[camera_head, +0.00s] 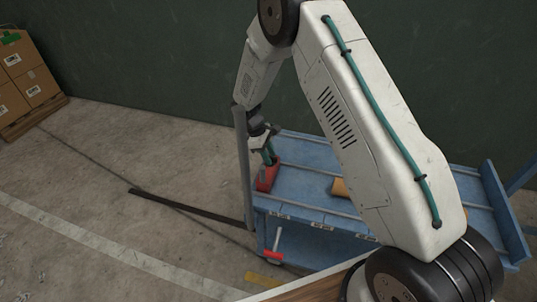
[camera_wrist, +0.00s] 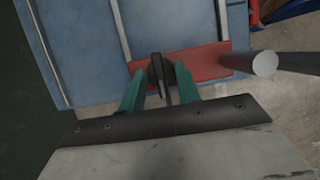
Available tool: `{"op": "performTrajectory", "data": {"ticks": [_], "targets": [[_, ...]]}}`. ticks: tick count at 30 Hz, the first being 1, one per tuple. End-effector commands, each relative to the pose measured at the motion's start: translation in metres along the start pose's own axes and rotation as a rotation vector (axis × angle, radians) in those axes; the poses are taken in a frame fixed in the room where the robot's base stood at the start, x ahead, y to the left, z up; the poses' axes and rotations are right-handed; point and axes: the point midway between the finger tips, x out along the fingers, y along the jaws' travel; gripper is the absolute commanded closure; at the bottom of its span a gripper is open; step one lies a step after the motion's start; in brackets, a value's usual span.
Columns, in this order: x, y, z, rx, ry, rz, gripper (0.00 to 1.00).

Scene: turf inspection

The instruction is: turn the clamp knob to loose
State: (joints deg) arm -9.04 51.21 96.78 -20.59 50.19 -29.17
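A dark clamp knob (camera_wrist: 155,76) shows in the wrist view in front of a red clamp block (camera_wrist: 207,63). The red block also shows in the head view (camera_head: 266,178), at the left end of a blue cart. My gripper (camera_head: 267,155) is at that block. In the wrist view my gripper's two green fingers (camera_wrist: 161,76) stand on either side of the knob, very close to it. I cannot tell whether they touch it. The knob is hidden in the head view. A grey rod (camera_wrist: 264,64) lies right of the fingers in the wrist view.
The blue cart (camera_head: 310,180) carries a yellow-orange item (camera_head: 340,187). A tall grey post (camera_head: 243,165) stands at its left end. A red-handled part (camera_head: 272,255) is low on its front. Cardboard boxes (camera_head: 28,75) are at far left. The concrete floor left is mostly clear.

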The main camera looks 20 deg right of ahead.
Motion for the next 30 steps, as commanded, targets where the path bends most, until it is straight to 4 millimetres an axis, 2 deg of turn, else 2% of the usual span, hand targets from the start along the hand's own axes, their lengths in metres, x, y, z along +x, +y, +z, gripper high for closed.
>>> {"op": "performTrajectory", "data": {"ticks": [3, 6, 7, 20, 30], "targets": [[-0.0002, 0.0000, 0.0001, 0.000, 0.000, 0.000, 0.67], [-0.0003, 0.0000, 0.0001, 0.000, 0.000, 0.000, 0.95], [-0.0003, 0.0000, 0.0001, 0.000, 0.000, 0.000, 1.00], [-0.0005, 0.0007, 0.0003, 0.046, -0.001, -0.019, 1.00], [-0.0003, 0.0025, 0.0003, 0.268, 0.000, -0.111, 1.00]]}}
